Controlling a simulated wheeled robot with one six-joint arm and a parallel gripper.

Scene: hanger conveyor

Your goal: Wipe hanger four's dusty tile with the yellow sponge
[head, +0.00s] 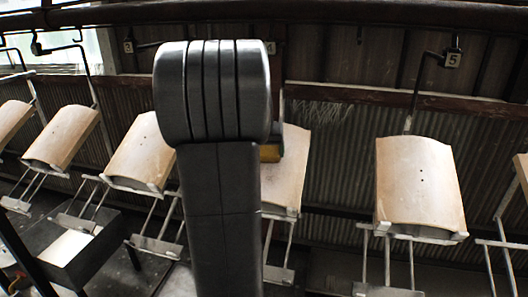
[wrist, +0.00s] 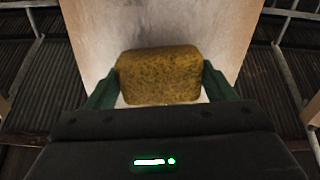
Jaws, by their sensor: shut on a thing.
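The yellow sponge (wrist: 160,76) is gripped between the two green fingers of my gripper (wrist: 158,82) in the wrist view. A small part of the sponge (head: 270,153) shows beside my arm in the head view. Hanger four's tile (head: 293,165) is a curved tan panel, mostly hidden behind my arm. In the wrist view the tile (wrist: 205,28) fills the space behind the sponge, with a paler, greyish patch left of centre. The sponge is right at the tile's face; I cannot tell if it touches. Tag four (head: 270,48) is partly covered by my arm.
Hanger five's tile (head: 420,185) hangs to the right under tag 5 (head: 452,59). Hanger three's tile (head: 142,152) and more tiles hang to the left. A dark rail (head: 330,12) runs overhead. Metal hanger rods (wrist: 288,75) flank the tile in the wrist view. A dark box (head: 75,245) stands lower left.

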